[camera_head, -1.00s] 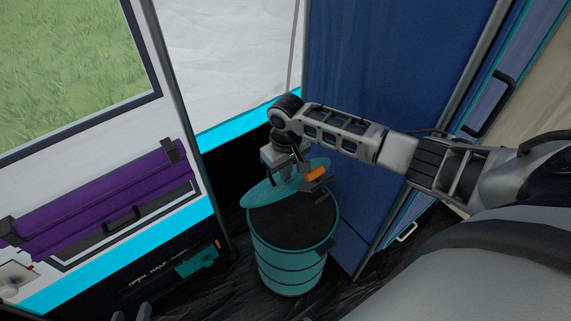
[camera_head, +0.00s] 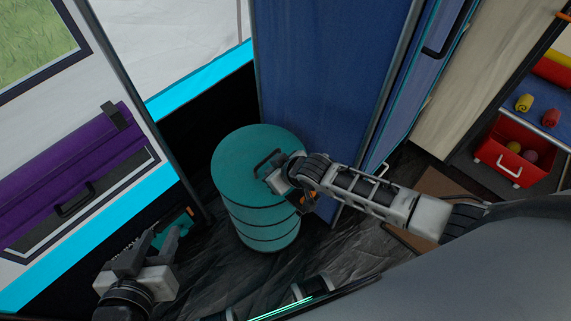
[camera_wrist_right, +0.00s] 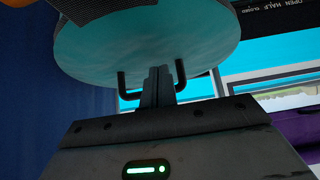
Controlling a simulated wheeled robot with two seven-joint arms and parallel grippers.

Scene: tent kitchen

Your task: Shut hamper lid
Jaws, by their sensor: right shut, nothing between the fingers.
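The hamper (camera_head: 262,222) is a teal ribbed drum standing on the dark floor in the head view. Its round teal lid (camera_head: 235,160) lies over the top and hides the opening; no gap shows, though the right edge is covered by my arm. A black handle (camera_head: 268,160) stands on the lid. My right gripper (camera_head: 272,180) is at the lid's right side, beside the handle. In the right wrist view its fingers (camera_wrist_right: 158,82) are shut and empty, in front of the lid (camera_wrist_right: 150,50). My left gripper (camera_head: 150,252) is open and empty, left of the hamper.
A blue panel (camera_head: 320,90) stands right behind the hamper. A purple roll (camera_head: 70,175) is on the left wall. A red drawer (camera_head: 510,150) and shelves are at the far right. Dark floor is clear in front of the hamper.

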